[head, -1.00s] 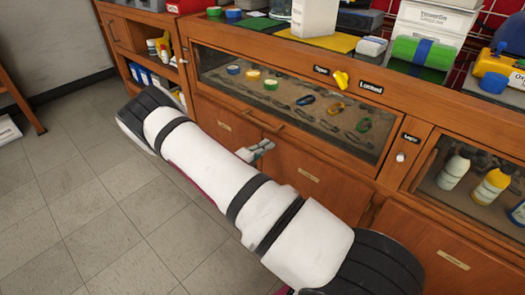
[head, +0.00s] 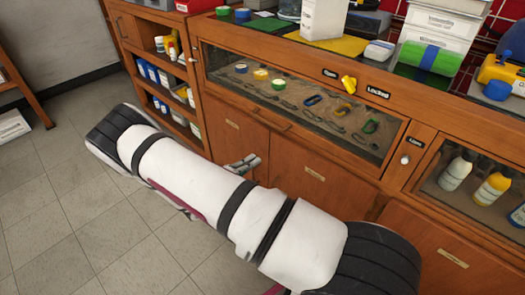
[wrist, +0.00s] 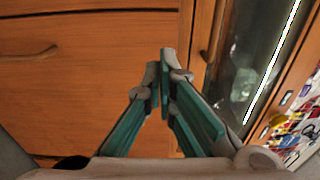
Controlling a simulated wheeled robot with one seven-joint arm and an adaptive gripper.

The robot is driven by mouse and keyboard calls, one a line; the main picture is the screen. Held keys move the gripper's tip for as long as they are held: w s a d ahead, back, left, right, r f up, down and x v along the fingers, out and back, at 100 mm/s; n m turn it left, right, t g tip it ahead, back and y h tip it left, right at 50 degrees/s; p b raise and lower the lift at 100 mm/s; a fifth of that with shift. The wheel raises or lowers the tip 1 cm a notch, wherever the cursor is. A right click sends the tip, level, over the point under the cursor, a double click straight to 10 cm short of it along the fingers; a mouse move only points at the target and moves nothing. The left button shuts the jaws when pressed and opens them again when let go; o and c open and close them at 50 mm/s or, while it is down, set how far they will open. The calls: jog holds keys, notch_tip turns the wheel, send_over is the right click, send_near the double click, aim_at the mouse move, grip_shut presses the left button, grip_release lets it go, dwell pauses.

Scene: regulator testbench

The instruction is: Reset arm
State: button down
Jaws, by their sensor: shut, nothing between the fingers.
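My gripper (wrist: 163,85) is shut and empty in the wrist view, its green-lined fingers meeting at the tips. It faces a wooden cabinet front. In the head view the gripper (head: 250,162) shows small behind my white arm, in front of the lower cabinet doors. My arm stretches across the middle of the head view and hides part of those doors and the floor. The display case (head: 224,54) above has a glass front with tape rolls and carabiners behind it. A yellow knob (head: 349,83) sits on its top rail between two labels, one reading "Open".
Open shelves (head: 152,93) with bottles and binders stand at the left. A second glass case with bottles (head: 455,171) is at the right. Containers and a green roll (head: 428,57) crowd the countertop. The tiled floor (head: 50,215) at the left is clear.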

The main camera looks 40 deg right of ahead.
jog(key=shift+s+a, duration=0.2)
jog(key=shift+a, duration=0.5)
jog(key=shift+s+a, duration=0.15)
jog(key=shift+a, duration=0.55)
jog(key=s+r+m+g+y, duration=0.4)
jog(key=s+r+m, duration=0.3)
jog(key=r+m, duration=0.45)
jog(key=s+r+m+g+y, duration=0.4)
jog(key=s+r+m, duration=0.2)
jog(key=r+m, duration=0.55)
jog(key=s+a+r+m+t+y, duration=0.25)
jog(key=s+a+r+m, duration=0.2)
jog(key=s, duration=0.35)
jog(key=s+a+r+m+t+y, duration=0.1)
jog(key=s+a+r+m+y, duration=0.25)
jog(key=s+m, duration=0.3)
jog(key=s+a+r+m+t+y, duration=0.2)
jog(key=s+a+r+m+y, duration=0.15)
jog(key=s, duration=0.55)
notch_tip(320, 180, up, 28)
jog(key=t+p, duration=0.3)
jog(key=p, duration=2.4)
jog(key=shift+w+f+m, duration=0.2)
jog(key=shift+w+m, duration=0.05)
jog(key=shift+m, duration=0.1)
